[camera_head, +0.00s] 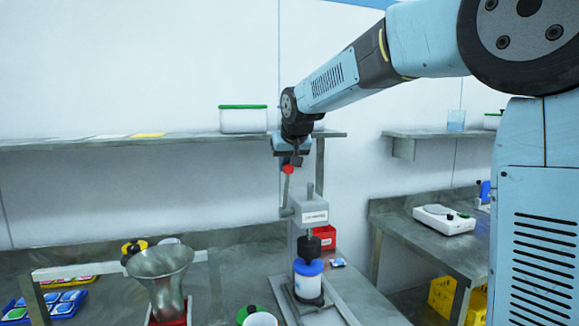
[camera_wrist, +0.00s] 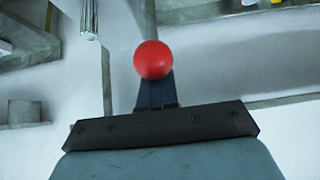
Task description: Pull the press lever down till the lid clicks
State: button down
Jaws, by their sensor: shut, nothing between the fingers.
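The press (camera_head: 310,213) stands on the bench with its grey lever (camera_head: 285,191) raised nearly upright. The lever ends in a red ball knob (camera_head: 288,169), which also shows in the wrist view (camera_wrist: 153,60). My gripper (camera_head: 292,162) is shut and empty, its fingers pointing down close to the knob. In the wrist view the knob covers the ends of my fingers (camera_wrist: 155,88); I cannot tell whether they touch it. A white jar (camera_head: 308,286) with a blue lid (camera_head: 308,267) stands upright under the black press ram (camera_head: 308,246). Whether the ram touches the lid is unclear.
A metal funnel (camera_head: 160,275) stands left of the press. A red bin (camera_head: 325,236) is behind it. A wall shelf (camera_head: 180,140) with a green-lidded box (camera_head: 243,119) runs behind my gripper. A side bench (camera_head: 410,222) holds a white scale (camera_head: 443,220).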

aim_at(290, 167)
jog(key=shift+s+d+f, duration=0.1)
jog(key=shift+s+f, duration=0.05)
jog(key=shift+s, duration=0.25)
jog(key=shift+s+d+f, duration=0.15)
jog(key=shift+s+f, duration=0.1)
jog(key=shift+s, duration=0.25)
jog(key=shift+s+d+f, duration=0.15)
jog(key=shift+s+f, duration=0.1)
jog(key=shift+s, duration=0.35)
jog(key=shift+s+f, duration=0.1)
jog(key=shift+f, duration=0.05)
jog(key=shift+s+d+f, duration=0.3)
jog(key=shift+s+f, duration=0.3)
jog(key=shift+s, duration=0.2)
jog(key=shift+s+f, duration=0.1)
